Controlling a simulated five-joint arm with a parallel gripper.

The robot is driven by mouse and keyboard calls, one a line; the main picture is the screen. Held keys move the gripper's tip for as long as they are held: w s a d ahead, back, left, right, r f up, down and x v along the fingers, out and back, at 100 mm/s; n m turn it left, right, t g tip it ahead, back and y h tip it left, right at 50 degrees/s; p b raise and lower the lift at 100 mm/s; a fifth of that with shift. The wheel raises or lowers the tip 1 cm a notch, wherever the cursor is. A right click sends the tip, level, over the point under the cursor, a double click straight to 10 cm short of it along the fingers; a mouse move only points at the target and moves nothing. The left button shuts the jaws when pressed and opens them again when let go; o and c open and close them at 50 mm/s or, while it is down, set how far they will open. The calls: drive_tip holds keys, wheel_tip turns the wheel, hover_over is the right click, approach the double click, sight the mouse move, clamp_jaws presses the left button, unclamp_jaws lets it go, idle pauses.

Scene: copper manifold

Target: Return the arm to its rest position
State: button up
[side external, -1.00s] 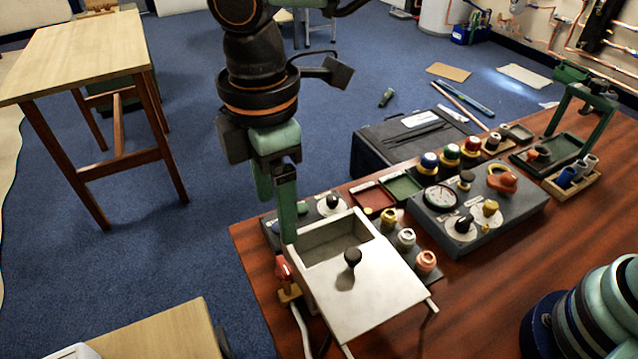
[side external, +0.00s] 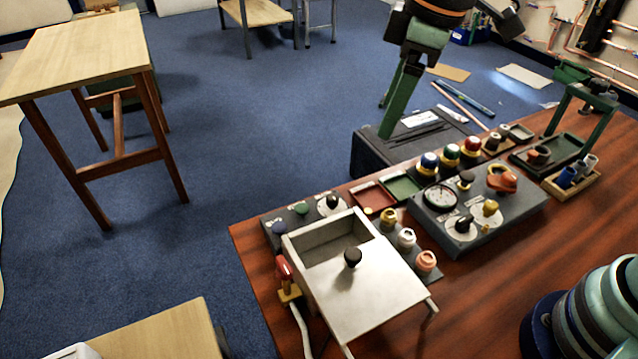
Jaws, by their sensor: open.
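My gripper (side external: 384,120) hangs in the upper middle of the side view, its green fingers pointing down. The fingers are apart, with nothing seen between them. It appears in front of the black case (side external: 365,163) beyond the bench's back edge; I cannot tell its exact height. My arm enters from the top edge, and its upper links are out of the picture.
The wooden bench (side external: 560,290) carries a metal box (side external: 375,295) with a black-knobbed lid, a grey gauge panel (side external: 485,238), several coloured knobs, trays and a green frame (side external: 603,125). A wooden table (side external: 85,50) stands at left. Blue floor between is clear.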

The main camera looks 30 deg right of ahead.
drive_tip(key=s+d+f+m+t, duration=0.1)
drive_tip(key=d+m, duration=0.3)
drive_tip(key=d, duration=0.4)
drive_tip(key=s+d+f+m+t+h, duration=0.1)
drive_tip(key=s+d+m, duration=0.3)
drive_tip(key=d, duration=0.4)
drive_tip(key=shift+s+d+m+t, duration=0.2)
drive_tip(key=shift+d+m+t, duration=0.2)
drive_tip(key=shift+m+t, duration=0.3)
drive_tip(key=shift+r, duration=0.1)
